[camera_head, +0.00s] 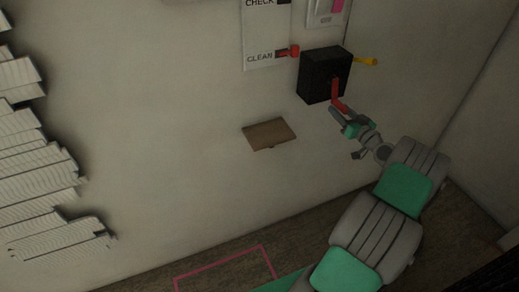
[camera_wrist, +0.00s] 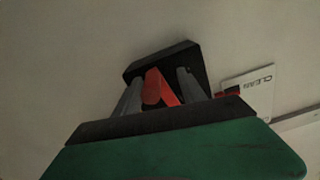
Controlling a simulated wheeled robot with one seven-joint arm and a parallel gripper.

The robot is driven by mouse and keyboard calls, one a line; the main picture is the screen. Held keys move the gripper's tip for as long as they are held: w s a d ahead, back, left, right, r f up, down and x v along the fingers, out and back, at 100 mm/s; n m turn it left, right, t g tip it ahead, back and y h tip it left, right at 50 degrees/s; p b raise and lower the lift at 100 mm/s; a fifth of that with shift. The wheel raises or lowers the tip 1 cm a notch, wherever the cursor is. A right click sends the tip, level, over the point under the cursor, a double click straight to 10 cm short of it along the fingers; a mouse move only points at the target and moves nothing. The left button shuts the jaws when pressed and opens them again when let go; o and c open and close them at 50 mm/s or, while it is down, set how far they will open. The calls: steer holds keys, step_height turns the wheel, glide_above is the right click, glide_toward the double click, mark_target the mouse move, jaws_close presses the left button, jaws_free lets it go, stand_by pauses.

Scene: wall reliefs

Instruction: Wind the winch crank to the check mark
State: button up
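The winch is a black box (camera_head: 316,76) on the wall, with a red crank (camera_head: 337,96) on its front, arm pointing down. Left of it, a white board (camera_head: 262,42) reads CHECK at top and CLEAN lower down. A red pointer (camera_head: 289,51) sits level with CLEAN. My gripper (camera_head: 342,116) is just below the crank. In the wrist view the two grey fingers (camera_wrist: 160,90) stand apart, with the red crank (camera_wrist: 153,88) between them and the black box (camera_wrist: 183,58) behind. I see no clear grip on the crank; contact is hard to tell.
A yellow lever (camera_head: 367,61) sticks out right of the box. A brown wooden ledge (camera_head: 268,133) is on the wall at lower left. A card with a pink patch (camera_head: 327,13) hangs above. White slatted relief (camera_head: 30,150) covers the far left. A pink outline (camera_head: 225,260) marks the floor.

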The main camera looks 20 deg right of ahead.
steer(key=s+b, duration=0.4)
steer(key=s, duration=0.3)
steer(key=w+a+f+n+g+y+b, duration=0.1)
steer(key=w+a+g, duration=0.1)
steer(key=a, duration=0.4)
steer(key=w+a+f+g+y, duration=0.1)
steer(key=a+g, duration=0.2)
steer(key=a, duration=0.3)
steer(key=w+a+f+n+g+y+b, duration=0.1)
steer(key=w+a+f+g, duration=0.1)
steer(key=a, duration=0.4)
steer(key=s+a+g+h+b, duration=0.1)
steer(key=s+a+g, duration=0.3)
steer(key=a, duration=1.2)
steer(key=s+b, duration=0.1)
steer(key=s, duration=0.1)
steer(key=shift+s+a+f+n+g+b, duration=0.3)
steer(key=shift+s+f+g, duration=0.05)
steer(key=shift+g, duration=0.05)
steer(key=shift+c, duration=0.5)
